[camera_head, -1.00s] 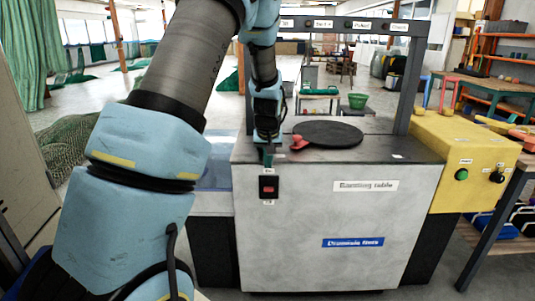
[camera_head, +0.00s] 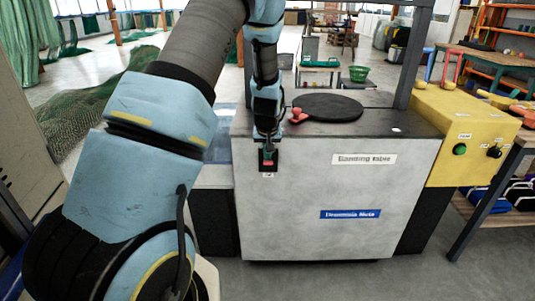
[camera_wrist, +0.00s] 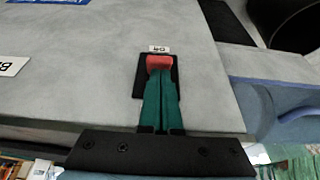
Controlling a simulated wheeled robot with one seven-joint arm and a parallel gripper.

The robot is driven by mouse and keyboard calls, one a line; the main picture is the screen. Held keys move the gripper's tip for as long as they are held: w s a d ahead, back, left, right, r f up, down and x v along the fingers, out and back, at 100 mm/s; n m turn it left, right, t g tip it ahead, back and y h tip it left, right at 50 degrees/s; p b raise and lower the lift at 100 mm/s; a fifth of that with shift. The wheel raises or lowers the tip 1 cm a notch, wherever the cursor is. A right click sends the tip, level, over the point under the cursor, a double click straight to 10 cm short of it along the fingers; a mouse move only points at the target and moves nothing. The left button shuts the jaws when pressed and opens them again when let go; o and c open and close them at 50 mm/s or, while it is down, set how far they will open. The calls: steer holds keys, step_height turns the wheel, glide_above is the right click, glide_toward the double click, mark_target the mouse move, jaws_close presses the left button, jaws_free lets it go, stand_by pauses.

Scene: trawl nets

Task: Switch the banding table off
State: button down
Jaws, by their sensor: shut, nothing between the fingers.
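The banding table (camera_head: 310,220) is a grey cabinet with a "Banding table" label (camera_head: 364,159) and a dark round disc (camera_head: 327,107) on top. Its red rocker switch (camera_head: 268,163) sits in a black plate at the upper left of the front face; it also shows in the wrist view (camera_wrist: 160,62). My gripper (camera_head: 267,148) points down, with its fingertips at the upper part of the switch. In the wrist view the green fingers (camera_wrist: 160,82) are shut together and overlap the switch plate; contact is hard to tell. The rocker's position is unclear.
A red knob (camera_head: 298,116) stands on the table top close to my gripper. A yellow box (camera_head: 465,135) with a green button (camera_head: 460,150) and a black knob (camera_head: 494,152) adjoins on the right. Grey posts rise behind the table top.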

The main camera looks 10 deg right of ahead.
steer(key=shift+f, duration=0.1)
steer(key=shift+s+f+t+b, duration=0.15)
steer(key=shift+t+b, duration=0.15)
steer(key=shift+b, duration=0.15)
